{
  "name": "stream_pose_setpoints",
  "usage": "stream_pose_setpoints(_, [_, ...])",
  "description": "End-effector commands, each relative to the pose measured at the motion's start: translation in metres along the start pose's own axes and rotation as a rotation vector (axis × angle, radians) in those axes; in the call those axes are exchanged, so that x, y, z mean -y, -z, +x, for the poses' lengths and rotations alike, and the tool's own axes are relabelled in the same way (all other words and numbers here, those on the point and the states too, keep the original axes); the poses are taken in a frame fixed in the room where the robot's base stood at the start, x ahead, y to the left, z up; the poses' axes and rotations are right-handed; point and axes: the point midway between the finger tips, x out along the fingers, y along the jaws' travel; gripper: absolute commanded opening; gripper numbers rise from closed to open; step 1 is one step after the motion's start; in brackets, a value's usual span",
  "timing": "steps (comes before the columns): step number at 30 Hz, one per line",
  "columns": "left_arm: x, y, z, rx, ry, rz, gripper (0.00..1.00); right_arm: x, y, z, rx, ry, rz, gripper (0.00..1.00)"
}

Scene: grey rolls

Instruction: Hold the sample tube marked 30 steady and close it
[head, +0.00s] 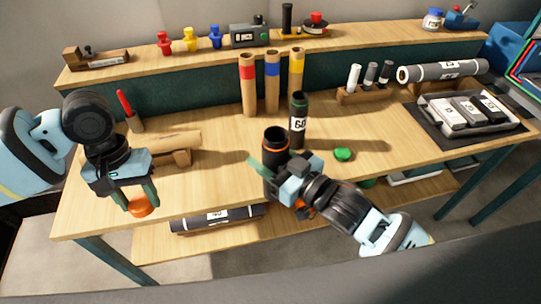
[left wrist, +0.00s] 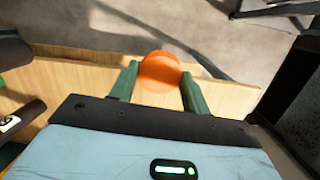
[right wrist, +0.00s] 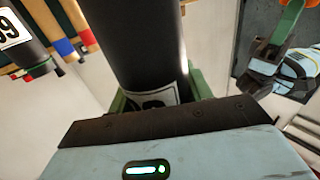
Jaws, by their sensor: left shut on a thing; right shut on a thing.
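A dark open tube with an orange rim (head: 275,146) stands upright near the middle of the table. My right gripper (head: 268,170) is shut on it from the front. The tube also fills the right wrist view (right wrist: 143,45), where the gripper hides most of its label, so I cannot read the number. My left gripper (head: 137,200) is shut on an orange cap (head: 139,208), left of the tube and apart from it, by the table's front edge. The cap shows between the fingers in the left wrist view (left wrist: 160,73).
A dark tube marked 60 (head: 298,122) stands just behind the held tube. A green cap (head: 343,154) lies to its right. Three cardboard tubes (head: 272,85) stand behind. A cardboard roll on a stand (head: 170,147) is at left; a grey tray (head: 470,125) is at right.

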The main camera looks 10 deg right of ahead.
Motion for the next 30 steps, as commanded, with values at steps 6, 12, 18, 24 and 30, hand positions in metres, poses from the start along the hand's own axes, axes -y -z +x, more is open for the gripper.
stream_pose_setpoints(6, [-0.014, 0.007, -0.008, -0.008, -0.006, -0.006, 0.26, 0.0, 0.001, 0.0, -0.001, -0.001, 0.0, 0.09])
stream_pose_setpoints(12, [-0.06, 0.028, -0.036, -0.032, -0.018, -0.029, 0.26, 0.0, 0.001, 0.0, -0.001, -0.001, 0.0, 0.09])
stream_pose_setpoints(18, [-0.116, 0.042, -0.071, -0.057, -0.019, -0.06, 0.26, 0.0, 0.001, 0.0, -0.002, -0.001, -0.001, 0.09])
stream_pose_setpoints(24, [-0.175, 0.044, -0.107, -0.088, -0.011, -0.09, 0.26, 0.0, 0.001, 0.0, -0.002, -0.001, -0.001, 0.09])
stream_pose_setpoints(30, [-0.231, 0.036, -0.14, -0.123, 0.009, -0.123, 0.26, 0.0, 0.001, 0.0, -0.002, -0.001, -0.001, 0.09])
